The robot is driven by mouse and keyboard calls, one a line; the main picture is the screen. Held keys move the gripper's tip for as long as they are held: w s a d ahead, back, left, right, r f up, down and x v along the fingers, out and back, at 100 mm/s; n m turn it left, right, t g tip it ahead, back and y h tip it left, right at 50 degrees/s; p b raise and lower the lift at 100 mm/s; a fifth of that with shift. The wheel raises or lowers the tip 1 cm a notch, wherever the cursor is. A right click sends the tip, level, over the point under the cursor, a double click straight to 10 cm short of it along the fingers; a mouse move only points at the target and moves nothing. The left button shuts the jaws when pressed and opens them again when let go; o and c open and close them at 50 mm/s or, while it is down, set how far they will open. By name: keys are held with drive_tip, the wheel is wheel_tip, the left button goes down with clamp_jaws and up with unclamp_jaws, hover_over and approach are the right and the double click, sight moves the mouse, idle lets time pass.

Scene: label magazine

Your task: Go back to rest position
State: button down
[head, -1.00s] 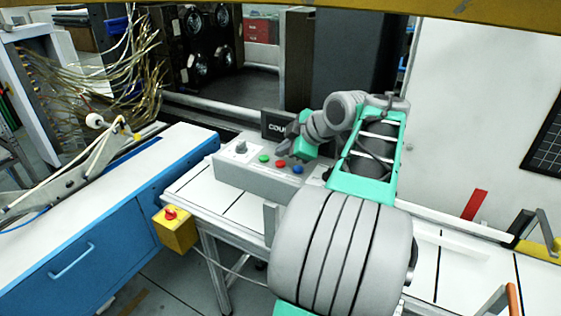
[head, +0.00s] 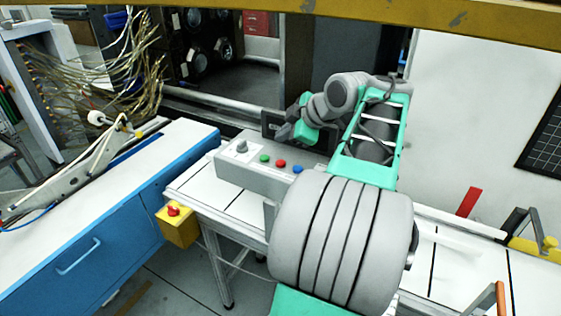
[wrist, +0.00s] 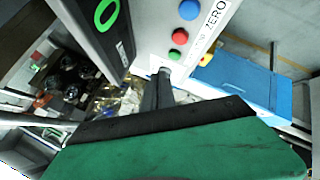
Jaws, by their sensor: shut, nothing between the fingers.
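My gripper (head: 283,134) is shut and empty. It is raised above the back of the grey control box (head: 262,165), in front of the dark counter display (head: 268,122), and covers part of it. The box carries a grey knob (head: 242,146) and green (head: 265,157), red (head: 280,163) and blue (head: 298,169) buttons. In the wrist view my closed fingers (wrist: 163,76) point toward the box face, apart from the blue (wrist: 189,9), red (wrist: 180,36) and green (wrist: 174,55) buttons. A green digit on the display (wrist: 107,14) shows there.
A yellow box with a red emergency button (head: 176,225) hangs at the white conveyor's left end. A blue cabinet (head: 85,245) stands left. A red flag-like piece (head: 469,202) and a yellow-and-grey fixture (head: 535,243) are at the right. A yellow beam (head: 350,22) crosses the top.

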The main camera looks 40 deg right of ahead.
drive_tip(key=shift+m+g, duration=0.4)
drive_tip(key=shift+m, duration=0.2)
drive_tip(key=w+a, duration=0.1)
drive_tip(key=a, duration=0.1)
drive_tip(key=a+f, duration=0.1)
drive_tip(key=a, duration=0.1)
drive_tip(key=w+a, duration=0.1)
drive_tip(key=a, duration=0.1)
drive_tip(key=shift+w+a+f, duration=0.1)
drive_tip(key=shift+w+f, duration=0.15)
drive_tip(key=shift+w, duration=0.05)
drive_tip(key=a+f+m+g, duration=0.2)
drive_tip(key=a+f+m, duration=0.15)
drive_tip(key=a, duration=0.95)
drive_tip(key=s+a+f+m+g, duration=0.2)
drive_tip(key=s+a+f+m, duration=0.2)
drive_tip(key=s+a+f, duration=0.6)
drive_tip(key=shift+s+a+f+g, duration=0.2)
drive_tip(key=shift+s+a+g, duration=0.2)
drive_tip(key=shift+s+a, duration=0.7)
